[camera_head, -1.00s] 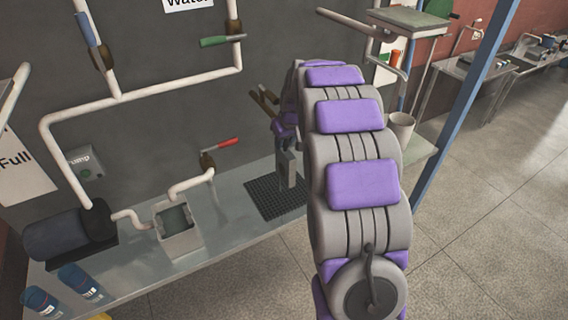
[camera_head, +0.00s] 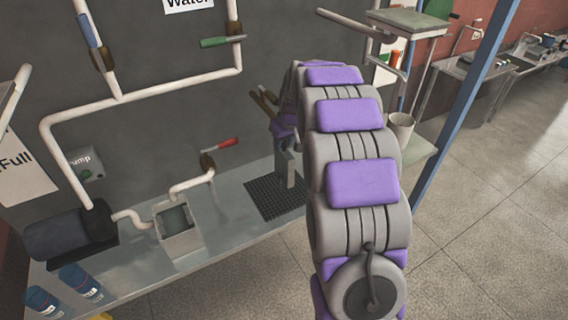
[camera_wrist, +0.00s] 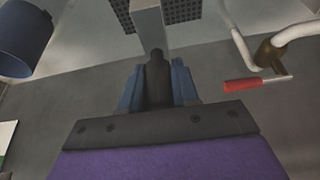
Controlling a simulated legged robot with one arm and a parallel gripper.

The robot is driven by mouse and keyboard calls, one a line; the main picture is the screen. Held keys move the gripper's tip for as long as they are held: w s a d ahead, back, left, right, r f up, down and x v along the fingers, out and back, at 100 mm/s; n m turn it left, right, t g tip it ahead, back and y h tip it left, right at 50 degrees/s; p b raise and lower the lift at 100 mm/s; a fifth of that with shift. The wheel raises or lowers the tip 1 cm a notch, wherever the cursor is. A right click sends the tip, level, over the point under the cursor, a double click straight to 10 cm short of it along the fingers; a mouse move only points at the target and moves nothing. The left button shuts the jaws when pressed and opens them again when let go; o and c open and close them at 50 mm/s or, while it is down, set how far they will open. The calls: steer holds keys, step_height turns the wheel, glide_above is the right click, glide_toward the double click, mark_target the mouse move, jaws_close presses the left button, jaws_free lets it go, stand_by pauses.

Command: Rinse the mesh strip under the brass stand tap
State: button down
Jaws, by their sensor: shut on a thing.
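My gripper (camera_wrist: 157,88) is shut, with blue fingers on either side of a dark upright piece (camera_wrist: 156,70). A plain grey bar (camera_wrist: 150,22) extends beyond this piece toward a black grid mat (camera_wrist: 182,12). In the head view the bar (camera_head: 291,170) shows upright over the mat (camera_head: 262,198), below my purple wrist. I cannot tell whether the bar is the mesh strip; no mesh shows on it. Brown rod-like parts (camera_head: 263,101) show beside my wrist and may belong to the brass stand tap. My arm hides much of that spot.
A red-handled tap (camera_head: 208,162) stands left of the mat, and also shows in the wrist view (camera_wrist: 268,50). A square basin (camera_head: 180,240) and dark pump (camera_head: 65,234) are further left. A blue cup (camera_wrist: 24,38) shows at the wrist view's left. Open floor lies right.

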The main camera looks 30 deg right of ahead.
steer(key=s+a+b, duration=0.1)
steer(key=s+a, duration=0.1)
steer(key=s, duration=0.5)
steer(key=shift+s+a, duration=0.2)
steer(key=shift+s, duration=0.15)
stand_by(0.5)
stand_by(1.1)
steer(key=s+a+r, duration=0.1)
steer(key=s+r, duration=0.3)
steer(key=shift+s+a+p, duration=0.25)
steer(key=shift+s+p, duration=0.1)
steer(key=shift+p, duration=0.1)
